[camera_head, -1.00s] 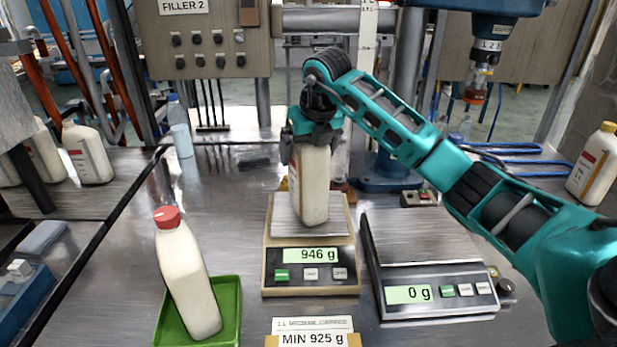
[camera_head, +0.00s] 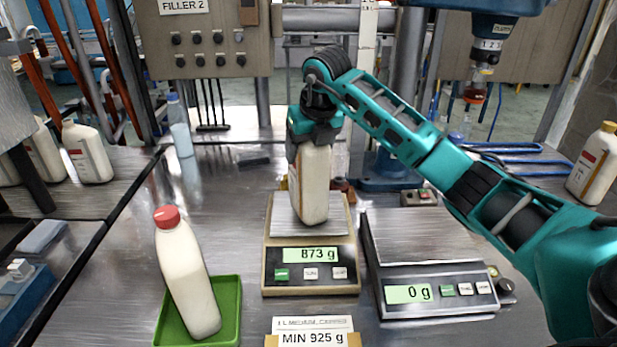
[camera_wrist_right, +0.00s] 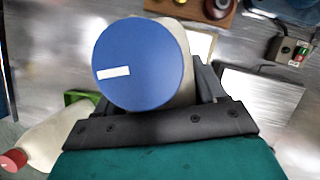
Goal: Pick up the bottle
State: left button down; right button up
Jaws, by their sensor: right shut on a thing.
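A white bottle (camera_head: 312,190) stands upright on the left scale (camera_head: 308,262), whose display reads 873 g. My right gripper (camera_head: 314,135) reaches down from above and is shut on the bottle's upper part, hiding its top in the head view. The right wrist view shows the bottle's round blue cap (camera_wrist_right: 143,64) with a white mark, between the dark fingers. I cannot make out a gap between the bottle and the scale plate. My left gripper is not in view.
A red-capped bottle (camera_head: 187,278) leans in a green tray (camera_head: 231,318) at front left. An empty scale (camera_head: 425,240) reading 0 g stands on the right. A "MIN 925 g" card (camera_head: 312,338) is in front. More bottles (camera_head: 87,153) stand at far left; a yellow-capped one (camera_head: 596,165) is at far right.

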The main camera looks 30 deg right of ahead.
grip_shut()
